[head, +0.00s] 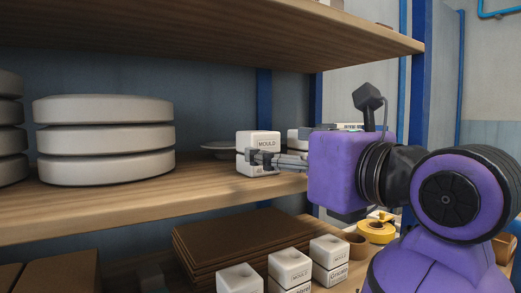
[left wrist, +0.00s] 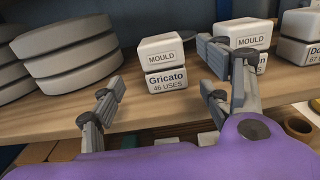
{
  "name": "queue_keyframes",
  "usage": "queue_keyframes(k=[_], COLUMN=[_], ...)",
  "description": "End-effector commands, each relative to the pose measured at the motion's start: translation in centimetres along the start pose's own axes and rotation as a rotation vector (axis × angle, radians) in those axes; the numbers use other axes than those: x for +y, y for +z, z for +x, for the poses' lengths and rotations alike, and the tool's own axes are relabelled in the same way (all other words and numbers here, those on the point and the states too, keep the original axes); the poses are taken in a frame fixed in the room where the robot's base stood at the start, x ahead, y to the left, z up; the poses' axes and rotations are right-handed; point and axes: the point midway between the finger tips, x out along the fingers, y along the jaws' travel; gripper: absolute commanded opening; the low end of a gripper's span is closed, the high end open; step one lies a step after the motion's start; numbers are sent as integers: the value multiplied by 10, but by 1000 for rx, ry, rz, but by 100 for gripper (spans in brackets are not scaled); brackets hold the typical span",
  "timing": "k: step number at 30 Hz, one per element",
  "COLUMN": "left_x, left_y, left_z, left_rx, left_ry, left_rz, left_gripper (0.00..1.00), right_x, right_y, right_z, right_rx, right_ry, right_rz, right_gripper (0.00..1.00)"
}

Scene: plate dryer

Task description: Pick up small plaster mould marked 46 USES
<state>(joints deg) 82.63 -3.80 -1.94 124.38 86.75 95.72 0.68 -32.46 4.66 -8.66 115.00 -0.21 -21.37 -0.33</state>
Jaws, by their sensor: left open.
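The small white plaster mould (left wrist: 165,65) is a two-part block on the shelf. Its upper half reads MOULD and its lower half reads Gricato, 46 USES. In the head view a white block marked MOULD (head: 258,139) appears to be the same one, its lower half partly hidden by my gripper. My left gripper (head: 268,161) is in front of it. In the left wrist view the fingers of the left gripper (left wrist: 160,92) are spread wide and empty, with the mould beyond and between them, apparently untouched. My right gripper is not in view.
Other white moulds (left wrist: 245,40) stand to the right, one close behind the right finger. Stacked round grey moulds (head: 104,140) stand left. An upper shelf board (head: 200,30) hangs above. Below are brown boards (head: 235,240), more moulds (head: 290,268) and yellow tape (head: 376,232).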

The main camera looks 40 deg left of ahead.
Motion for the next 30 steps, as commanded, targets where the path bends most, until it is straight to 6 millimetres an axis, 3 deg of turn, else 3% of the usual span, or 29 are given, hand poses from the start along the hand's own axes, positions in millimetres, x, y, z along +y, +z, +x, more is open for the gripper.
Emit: queue_keyframes(k=[11,20,30], left_x=[1,0,1], left_y=[2,0,1], left_z=[51,57,57], left_rx=[-4,-2,-3], left_ry=[4,2,2], left_rz=[0,1,1], left_gripper=[70,70,27], right_x=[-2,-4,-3], right_y=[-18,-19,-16], right_z=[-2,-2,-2], right_rx=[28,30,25], right_ry=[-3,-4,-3], right_rz=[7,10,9], right_gripper=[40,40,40])
